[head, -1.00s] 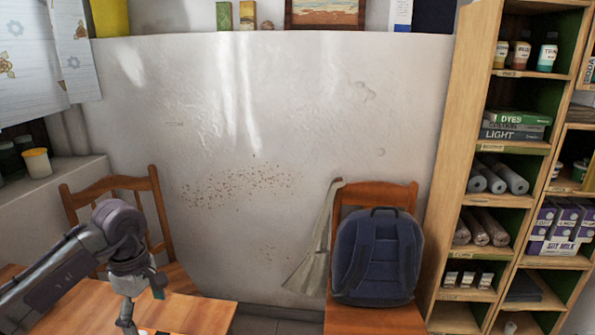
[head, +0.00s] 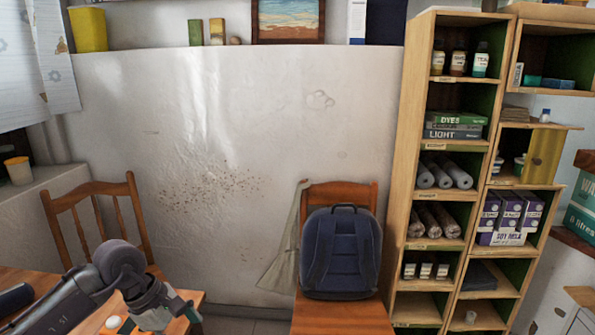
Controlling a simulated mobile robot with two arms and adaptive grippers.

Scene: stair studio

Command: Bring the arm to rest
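My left arm comes in at the lower left, over a wooden table. Its gripper (head: 188,313) is at the table's right end, low in the picture and pointing down to the right. The fingers are small and partly hidden by the wrist, so I cannot tell whether they are open or shut. I see nothing clearly held in it. My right arm and gripper are not in view.
The wooden table (head: 48,277) carries a dark object (head: 15,298) and a small whitish round thing (head: 113,322). A wooden chair (head: 97,196) stands behind it. A blue backpack (head: 341,252) sits on another chair (head: 340,317). A tall shelf (head: 408,180) stands right.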

